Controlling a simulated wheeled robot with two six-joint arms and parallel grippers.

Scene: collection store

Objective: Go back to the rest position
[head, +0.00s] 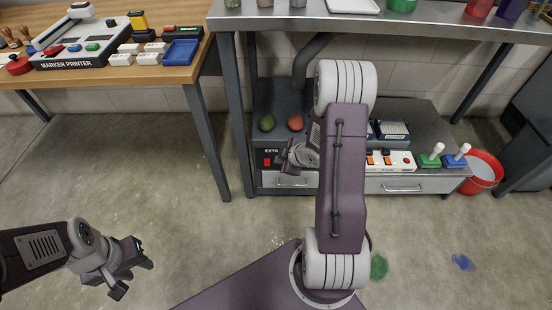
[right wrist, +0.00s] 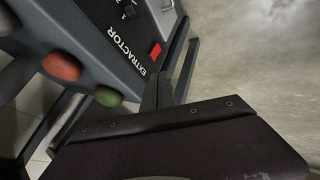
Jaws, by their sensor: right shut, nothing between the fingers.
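My left gripper (head: 136,277) hangs over the bare floor at the lower left of the head view, its fingers apart with nothing between them. My right gripper (head: 284,159) is shut and empty. It is in front of the extractor (head: 264,178), below the metal bench, and my right arm hides part of it. Whether it touches the extractor cannot be told.
A wooden table (head: 190,72) with a marker printer (head: 85,47) stands at left. The metal bench (head: 420,24) stands over the lower shelf (head: 425,115). A red bucket (head: 484,170) is at right. Green (head: 379,267) and blue (head: 462,262) patches mark the floor. Floor at left is clear.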

